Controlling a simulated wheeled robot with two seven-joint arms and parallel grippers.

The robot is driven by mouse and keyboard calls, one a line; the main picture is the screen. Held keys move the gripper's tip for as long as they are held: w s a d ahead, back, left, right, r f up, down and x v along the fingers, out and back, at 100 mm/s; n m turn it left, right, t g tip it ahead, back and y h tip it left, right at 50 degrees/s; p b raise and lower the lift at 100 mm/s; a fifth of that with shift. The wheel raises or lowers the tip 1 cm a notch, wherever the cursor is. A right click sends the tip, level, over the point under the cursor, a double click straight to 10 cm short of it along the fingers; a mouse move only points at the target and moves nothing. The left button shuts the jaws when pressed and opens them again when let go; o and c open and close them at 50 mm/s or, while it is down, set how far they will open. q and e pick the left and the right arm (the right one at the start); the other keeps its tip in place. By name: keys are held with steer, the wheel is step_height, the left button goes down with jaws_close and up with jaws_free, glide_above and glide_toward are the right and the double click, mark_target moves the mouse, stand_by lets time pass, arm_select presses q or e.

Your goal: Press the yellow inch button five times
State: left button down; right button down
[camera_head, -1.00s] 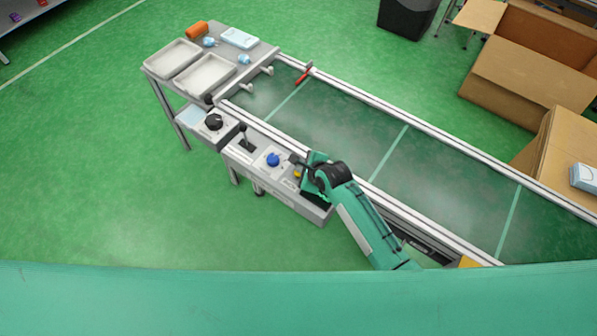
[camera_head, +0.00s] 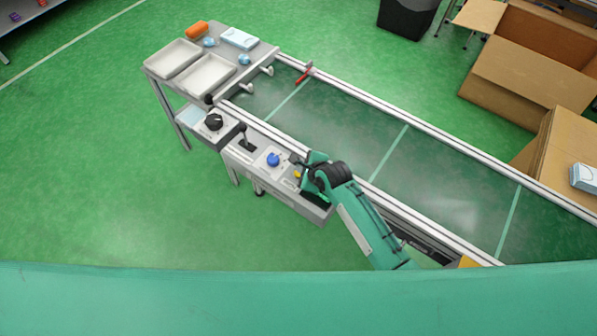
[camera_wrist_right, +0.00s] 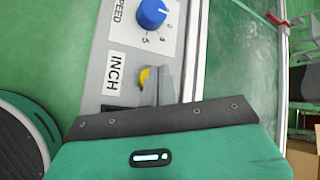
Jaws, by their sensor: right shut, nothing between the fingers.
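The yellow inch button (camera_head: 297,174) is on the grey control panel (camera_head: 262,178) at the conveyor's near side. In the right wrist view the yellow button (camera_wrist_right: 144,78) sits beside the INCH label (camera_wrist_right: 114,73), partly covered by a dark finger. My right gripper (camera_head: 298,163) is shut and empty, with its tip at or just above the button; I cannot tell if it touches. My left gripper is not in view.
A blue speed knob (camera_head: 273,159), a black lever (camera_head: 243,132) and a black dial (camera_head: 214,122) are farther along the panels. Cardboard boxes (camera_head: 530,70) stand at right.

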steer(key=shift+f, duration=0.2)
steer(key=shift+f, duration=0.25)
steer(key=shift+f, duration=0.45)
stand_by(0.8)
steer(key=shift+r+p, duration=0.85)
steer(key=shift+p, duration=0.35)
step_height(320, 180, up, 5)
steer(key=p, duration=0.6)
steer(key=shift+r, duration=0.1)
